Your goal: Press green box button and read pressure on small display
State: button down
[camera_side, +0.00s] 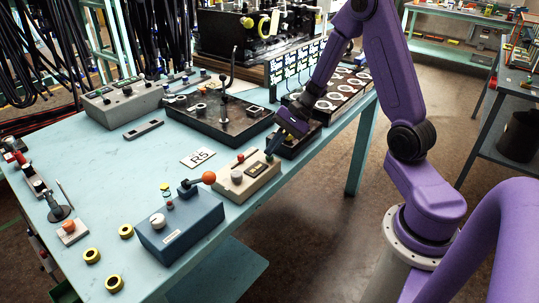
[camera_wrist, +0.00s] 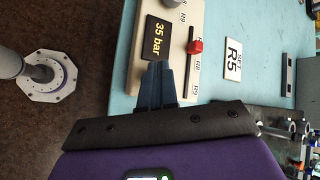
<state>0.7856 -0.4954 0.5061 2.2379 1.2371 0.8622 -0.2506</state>
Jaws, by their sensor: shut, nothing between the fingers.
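My gripper (camera_side: 271,154) is shut and empty, pointing down at the right end of the beige box (camera_side: 232,191). In the wrist view, my gripper (camera_wrist: 158,66) shows its closed fingertips by the near edge of the dark display (camera_wrist: 165,36), which reads "35 bar" in yellow. I cannot tell whether the tips touch the box; they hide part of it. The beige box also shows in the wrist view (camera_wrist: 142,22), with a red slider knob (camera_wrist: 196,47) in a slot marked with R labels, R8 and R9 legible. No clearly green button shows; one could be under the fingers.
A blue-grey box (camera_side: 180,232) with an orange ball lever stands front left of the beige box. A black tray (camera_side: 218,120) and a grey control box (camera_side: 125,104) stand behind. The table's front edge is close.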

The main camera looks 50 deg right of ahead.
jog(key=shift+r, duration=0.95)
jog(key=shift+r, duration=0.1)
notch_tip(320, 180, up, 5)
jog(key=shift+f, duration=0.1)
dwell(0.7)
